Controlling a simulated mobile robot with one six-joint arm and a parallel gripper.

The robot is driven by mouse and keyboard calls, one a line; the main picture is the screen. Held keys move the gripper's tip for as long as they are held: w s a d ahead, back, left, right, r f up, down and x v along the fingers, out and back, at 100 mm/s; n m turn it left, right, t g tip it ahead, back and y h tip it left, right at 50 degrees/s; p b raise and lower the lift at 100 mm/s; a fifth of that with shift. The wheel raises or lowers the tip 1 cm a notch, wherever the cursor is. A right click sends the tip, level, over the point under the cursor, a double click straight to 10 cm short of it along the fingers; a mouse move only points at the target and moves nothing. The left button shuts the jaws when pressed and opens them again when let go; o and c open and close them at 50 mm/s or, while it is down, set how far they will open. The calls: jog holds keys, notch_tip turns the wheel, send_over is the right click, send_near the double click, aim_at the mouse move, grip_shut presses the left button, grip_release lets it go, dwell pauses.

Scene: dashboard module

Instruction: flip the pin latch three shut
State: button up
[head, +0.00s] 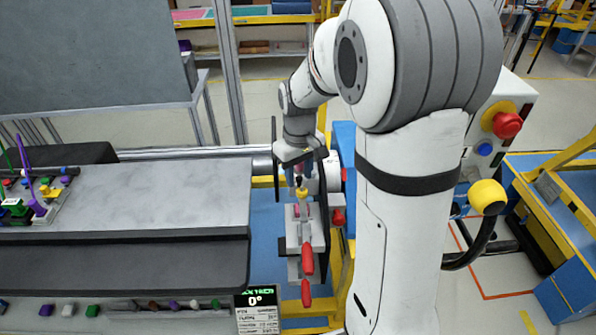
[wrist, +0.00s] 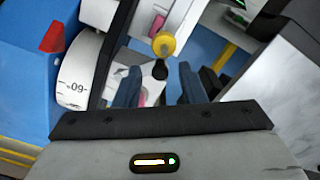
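My gripper (head: 300,180) points down over the far end of a light grey fixture (head: 318,238). In the wrist view its two blue-grey fingers (wrist: 160,88) are spread apart, with no object clasped between them. A yellow round knob (wrist: 163,45) with a black knob-like end (wrist: 160,70) below it shows just beyond and between the fingertips. The yellow knob also shows under the gripper in the head view (head: 303,192). Contact cannot be told. No readable number marks which part is pin latch three, and its position is unclear. Red handles (head: 307,260) stick out at the fixture's near end.
A grey dashboard-like slab (head: 130,195) lies left of the fixture. A white cylinder (wrist: 78,83) marked "09" and a red piece (wrist: 53,38) are close by on the left in the wrist view.

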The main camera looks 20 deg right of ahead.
grip_shut()
jog(key=shift+a, duration=0.1)
jog(key=shift+w, duration=0.1)
jog(key=shift+w+a+m+b, duration=0.1)
jog(key=shift+w+m+b, duration=0.2)
jog(key=shift+w+m, duration=0.85)
jog(key=shift+w+a+m+b, duration=0.1)
jog(key=shift+w+m+b, duration=0.15)
jog(key=shift+m, duration=1.65)
jog(key=shift+w+a+m+b, duration=0.1)
jog(key=shift+w+m+b, duration=0.4)
jog(key=shift+m, duration=1.05)
jog(key=shift+w, duration=0.15)
grip_release()
